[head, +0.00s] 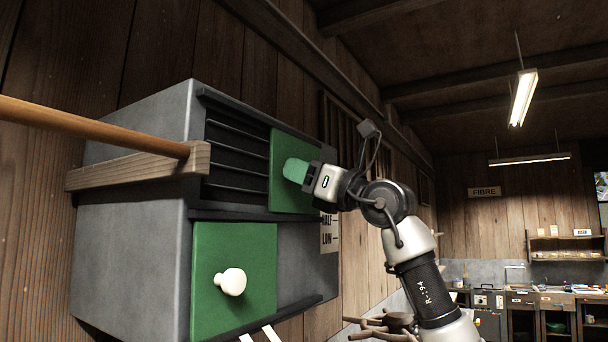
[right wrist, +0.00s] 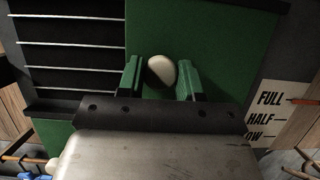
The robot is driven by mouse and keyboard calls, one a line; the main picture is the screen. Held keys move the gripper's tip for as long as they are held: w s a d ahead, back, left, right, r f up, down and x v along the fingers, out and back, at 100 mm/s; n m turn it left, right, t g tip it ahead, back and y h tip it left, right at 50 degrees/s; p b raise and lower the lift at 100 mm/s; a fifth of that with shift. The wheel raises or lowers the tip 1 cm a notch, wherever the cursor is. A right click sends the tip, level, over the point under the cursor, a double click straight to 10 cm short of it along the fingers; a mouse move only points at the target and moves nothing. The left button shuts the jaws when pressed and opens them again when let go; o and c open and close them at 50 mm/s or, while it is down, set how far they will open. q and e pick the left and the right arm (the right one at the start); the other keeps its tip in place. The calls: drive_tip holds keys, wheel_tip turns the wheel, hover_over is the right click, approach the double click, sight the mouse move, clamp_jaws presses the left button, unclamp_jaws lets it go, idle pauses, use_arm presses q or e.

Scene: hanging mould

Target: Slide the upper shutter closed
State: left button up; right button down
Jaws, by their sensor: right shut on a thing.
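The upper shutter (head: 283,205) is a green panel at the right part of its track on the grey box. To its left the dark slatted opening (head: 236,158) is uncovered. My right gripper (head: 294,171) reaches it from the right and hides its knob in the head view. In the right wrist view the white knob (right wrist: 162,72) sits between the green fingers of that gripper (right wrist: 158,80), which is shut on it. The upper shutter (right wrist: 225,50) lies flat behind the knob. My left gripper is not in view.
A wooden bar (head: 130,170) and a round pole (head: 90,127) end at the left edge of the upper opening. A lower green shutter (head: 235,250) with a white knob (head: 231,281) sits below. A FULL/HALF/LOW label (right wrist: 275,108) is at the right.

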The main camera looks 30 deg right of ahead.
drive_tip(key=s+a+b, duration=0.2)
drive_tip(key=a, duration=0.2)
drive_tip(key=s+a+b, duration=0.3)
drive_tip(key=a, duration=0.2)
drive_tip(key=s+a+b, duration=0.2)
drive_tip(key=a, duration=0.2)
drive_tip(key=shift+s+a+b, duration=0.2)
drive_tip(key=shift+s+b, duration=0.2)
drive_tip(key=c, duration=1.1)
unclamp_jaws()
drive_tip(key=o, duration=0.3)
drive_tip(key=shift+s+a, duration=0.1)
drive_tip(key=shift+a, duration=0.05)
drive_tip(key=shift+o, duration=0.2)
